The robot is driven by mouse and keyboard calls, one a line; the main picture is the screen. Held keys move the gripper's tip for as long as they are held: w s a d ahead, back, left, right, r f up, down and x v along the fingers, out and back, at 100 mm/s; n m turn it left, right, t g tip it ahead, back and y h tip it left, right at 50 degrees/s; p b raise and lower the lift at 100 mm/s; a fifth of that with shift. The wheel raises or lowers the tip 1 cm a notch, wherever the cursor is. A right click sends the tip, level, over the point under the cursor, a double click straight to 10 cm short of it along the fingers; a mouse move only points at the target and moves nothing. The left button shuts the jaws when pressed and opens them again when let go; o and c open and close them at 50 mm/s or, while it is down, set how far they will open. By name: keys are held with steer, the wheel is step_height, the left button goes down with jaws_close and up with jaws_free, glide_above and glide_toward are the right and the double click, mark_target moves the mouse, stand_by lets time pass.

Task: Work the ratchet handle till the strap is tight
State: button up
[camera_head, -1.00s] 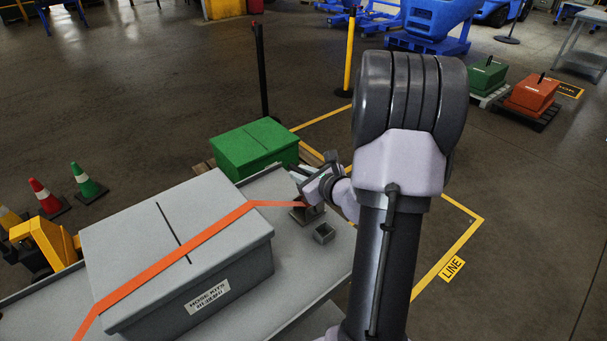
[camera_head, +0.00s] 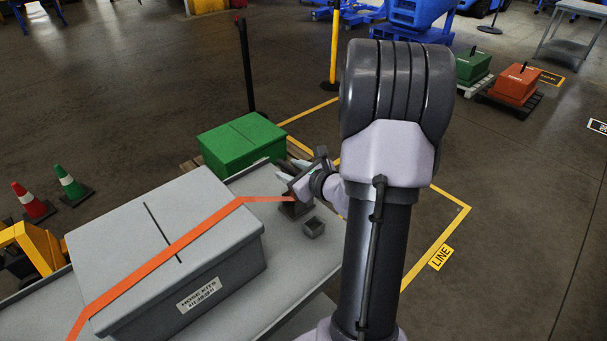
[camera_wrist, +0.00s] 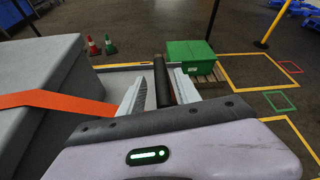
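An orange strap (camera_head: 170,255) runs over a grey lidded box (camera_head: 225,265) to a dark ratchet (camera_head: 294,208) on the grey bench top. The strap also shows in the wrist view (camera_wrist: 50,100). My gripper (camera_head: 291,168) is at the ratchet. In the wrist view, the dark bar of the ratchet handle (camera_wrist: 161,80) stands nearly upright between my two pale fingers (camera_wrist: 160,78). The fingers look apart, with a narrow gap beside the bar. My gripper hides the ratchet's lower part in the wrist view. I cannot tell how tight the strap is.
A green box (camera_head: 241,143) sits on a pallet just behind. A black post (camera_head: 246,70) rises beyond it. Traffic cones (camera_head: 70,184) stand at left.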

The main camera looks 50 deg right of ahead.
steer(key=v, duration=1.6)
steer(key=shift+s+b, duration=0.15)
steer(key=shift+b, duration=0.2)
steer(key=shift+a+r, duration=0.1)
steer(key=shift+r, duration=0.05)
